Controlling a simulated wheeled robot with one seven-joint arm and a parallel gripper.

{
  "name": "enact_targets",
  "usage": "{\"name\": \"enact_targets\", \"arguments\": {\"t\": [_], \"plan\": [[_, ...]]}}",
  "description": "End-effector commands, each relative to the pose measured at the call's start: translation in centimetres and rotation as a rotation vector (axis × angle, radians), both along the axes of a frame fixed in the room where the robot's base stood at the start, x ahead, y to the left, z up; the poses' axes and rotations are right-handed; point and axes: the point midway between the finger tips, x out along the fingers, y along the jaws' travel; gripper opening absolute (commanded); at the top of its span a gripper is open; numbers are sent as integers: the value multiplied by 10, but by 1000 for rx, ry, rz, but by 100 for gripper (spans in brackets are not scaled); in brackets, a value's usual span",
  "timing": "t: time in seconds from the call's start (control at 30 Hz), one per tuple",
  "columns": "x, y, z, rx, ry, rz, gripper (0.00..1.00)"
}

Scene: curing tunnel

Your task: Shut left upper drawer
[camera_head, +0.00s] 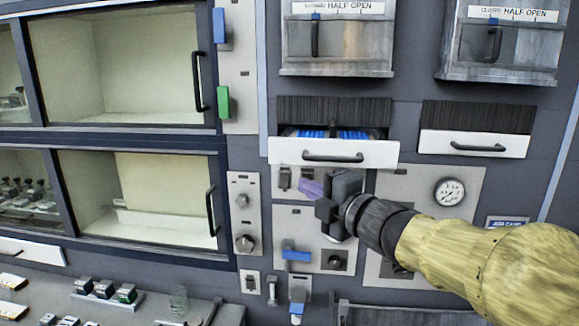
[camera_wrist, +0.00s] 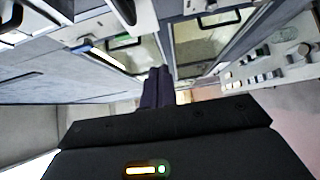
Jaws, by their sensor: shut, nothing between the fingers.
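The left upper drawer (camera_head: 290,150) has a white front with a black bar handle. It stands partly pulled out, and blue contents show in the gap above its front in the head view. In the wrist view the closed fingers of my gripper (camera_wrist: 158,88) show in the middle. I cannot tell from the pictures whether they touch the drawer.
A second white-fronted drawer (camera_head: 475,143) to the right looks closed. Two grey hatches marked half open (camera_head: 337,45) are above. Glass-doored cabinets (camera_head: 135,195) are at left. Switches, a blue lever (camera_head: 295,254) and a gauge (camera_head: 448,191) sit below the drawers.

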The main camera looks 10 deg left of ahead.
Motion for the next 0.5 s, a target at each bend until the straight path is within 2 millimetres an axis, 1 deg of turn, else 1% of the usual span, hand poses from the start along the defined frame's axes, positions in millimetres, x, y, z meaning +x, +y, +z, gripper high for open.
{"name": "enact_targets", "arguments": {"t": [0.5], "plan": [[61,57,3,2,5,2,0]]}}
